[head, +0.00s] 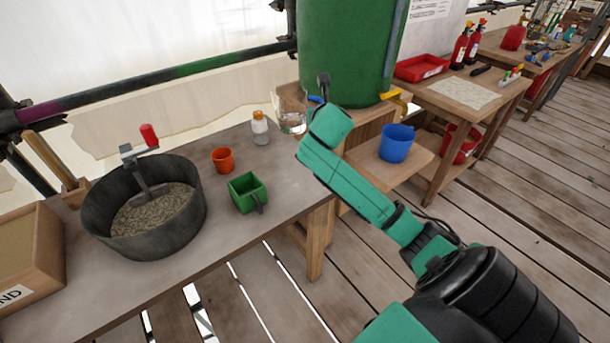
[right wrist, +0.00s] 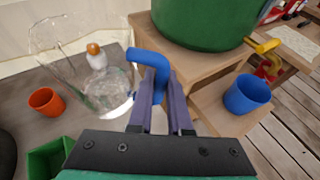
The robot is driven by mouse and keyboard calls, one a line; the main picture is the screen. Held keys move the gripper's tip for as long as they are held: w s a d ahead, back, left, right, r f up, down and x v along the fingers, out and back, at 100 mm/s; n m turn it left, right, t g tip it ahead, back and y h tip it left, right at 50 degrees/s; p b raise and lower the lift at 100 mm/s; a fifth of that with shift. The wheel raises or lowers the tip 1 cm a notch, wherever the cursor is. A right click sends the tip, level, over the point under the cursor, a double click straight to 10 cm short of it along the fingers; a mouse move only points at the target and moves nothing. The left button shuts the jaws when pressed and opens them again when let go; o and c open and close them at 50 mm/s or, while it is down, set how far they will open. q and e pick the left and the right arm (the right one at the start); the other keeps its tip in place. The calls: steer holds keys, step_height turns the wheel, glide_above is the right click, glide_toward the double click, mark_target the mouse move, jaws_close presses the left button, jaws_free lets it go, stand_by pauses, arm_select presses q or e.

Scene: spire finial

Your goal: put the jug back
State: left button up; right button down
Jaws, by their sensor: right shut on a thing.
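The jug (head: 292,121) is clear with a blue handle. In the head view it is beside the end of my right arm, near the table's far right corner. In the right wrist view the jug (right wrist: 108,98) is left of my fingers, and a white bottle shows through or behind its clear wall. My right gripper (right wrist: 160,85) is shut on the blue handle (right wrist: 148,60). In the head view my own wrist mostly hides these fingers. I cannot tell whether the jug touches a surface. My left gripper is in neither view.
The grey table (head: 265,235) holds a dark mixing tub (head: 100,215), an orange cup (head: 222,160), a green scoop (head: 247,192) and an orange-capped bottle (head: 260,128). A green barrel (head: 345,50) stands on a wooden stand (head: 360,130) at the right; a blue bucket (head: 397,143) sits on its lower shelf.

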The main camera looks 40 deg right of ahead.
step_height(320, 180, down, 19)
steer(key=b, duration=0.3)
steer(key=shift+a+f, duration=0.1)
steer(key=shift+f, duration=0.15)
steer(key=c, duration=0.8)
jaws_free()
steer(key=shift+c, duration=0.2)
steer(key=shift+s+r, duration=0.1)
steer(key=shift+r, duration=0.1)
steer(key=p+v, duration=0.1)
steer(key=v, duration=1.1)
